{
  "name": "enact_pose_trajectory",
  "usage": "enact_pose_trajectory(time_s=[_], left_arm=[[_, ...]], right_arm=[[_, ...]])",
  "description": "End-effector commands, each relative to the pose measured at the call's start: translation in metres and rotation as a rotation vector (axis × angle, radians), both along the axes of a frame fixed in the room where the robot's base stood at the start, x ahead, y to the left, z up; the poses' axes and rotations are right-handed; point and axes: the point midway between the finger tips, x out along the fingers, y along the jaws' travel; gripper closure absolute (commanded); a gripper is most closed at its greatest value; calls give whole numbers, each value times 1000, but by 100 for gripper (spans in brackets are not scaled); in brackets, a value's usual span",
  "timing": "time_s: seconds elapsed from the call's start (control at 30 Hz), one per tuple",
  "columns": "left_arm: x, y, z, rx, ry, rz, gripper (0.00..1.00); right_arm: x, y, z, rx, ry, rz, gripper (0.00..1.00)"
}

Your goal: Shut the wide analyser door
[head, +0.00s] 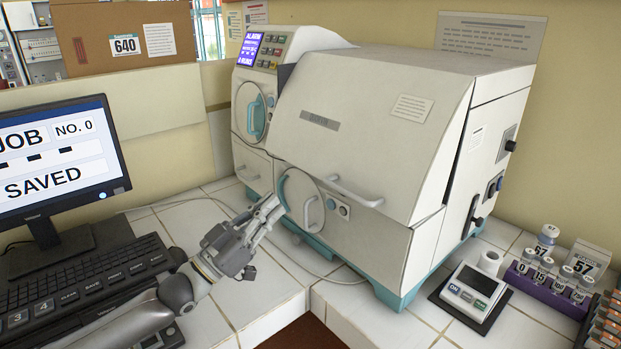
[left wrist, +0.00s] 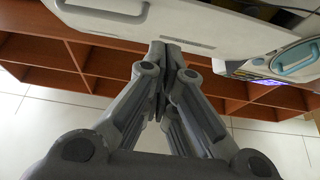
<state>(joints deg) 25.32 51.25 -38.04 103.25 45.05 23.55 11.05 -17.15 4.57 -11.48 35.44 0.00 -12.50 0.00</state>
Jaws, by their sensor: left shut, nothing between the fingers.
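The wide analyser door (head: 375,115) is the big cream sloping front panel of the analyser, with a pale bar handle (head: 355,192) along its lower edge. It looks down or nearly down; a thin dark gap shows at its lower right corner, and I cannot tell if it is fully seated. My left gripper (head: 274,207) is shut and empty, in front of the analyser's lower front, left of and below the handle. In the left wrist view its fingers (left wrist: 167,52) are together, overlapping the door panel (left wrist: 205,28); contact is unclear. My right gripper is not in view.
A round lower hatch (head: 300,200) is beside the gripper; a smaller round door (head: 255,117) is further left. A keyboard (head: 85,285) and monitor (head: 55,160) stand left. A scale (head: 470,297) and purple vial rack (head: 545,287) stand right. Tiled counter between is mostly clear.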

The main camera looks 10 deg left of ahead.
Motion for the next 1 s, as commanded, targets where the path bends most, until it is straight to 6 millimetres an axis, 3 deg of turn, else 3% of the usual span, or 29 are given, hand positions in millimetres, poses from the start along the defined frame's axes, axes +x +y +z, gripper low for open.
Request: enact_pose_trajectory(time_s=[0.37,0.67,1.0], left_arm=[[53,-42,38,-3,-4,-1,100],[78,-61,23,-1,-2,1,100],[83,-65,19,0,-2,0,100]], right_arm=[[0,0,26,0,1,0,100],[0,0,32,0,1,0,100],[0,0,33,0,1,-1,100]])
